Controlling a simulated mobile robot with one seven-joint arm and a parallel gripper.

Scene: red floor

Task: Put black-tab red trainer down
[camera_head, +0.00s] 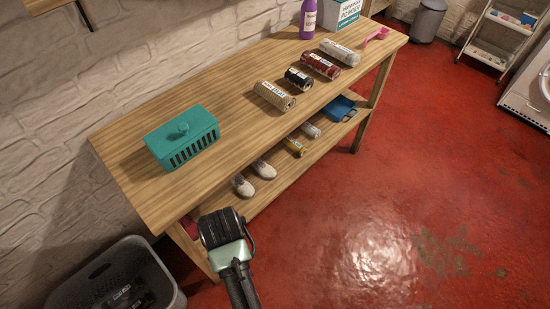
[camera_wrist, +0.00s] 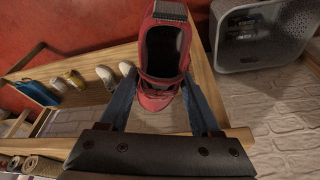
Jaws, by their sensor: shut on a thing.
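The red trainer (camera_wrist: 163,88) is in the wrist view with its dark opening facing up and a black tab (camera_wrist: 170,12) at the top edge. My gripper (camera_wrist: 158,80) has one blue finger on each side of it and is shut on it. The trainer is at the end of the bench's lower shelf (camera_wrist: 92,110); I cannot tell whether its sole touches the boards. In the head view my gripper (camera_head: 224,230) is beside the bench's near end, its fingers hidden. A small red patch (camera_head: 190,228) shows beside it, mostly hidden by the bench.
White shoes (camera_head: 264,169), cans and a blue item (camera_head: 338,108) stand farther along the lower shelf. The bench top (camera_head: 235,125) above holds a teal basket (camera_head: 181,140) and several rolls or cans. A grey crate (camera_head: 75,280) stands on the floor at the left.

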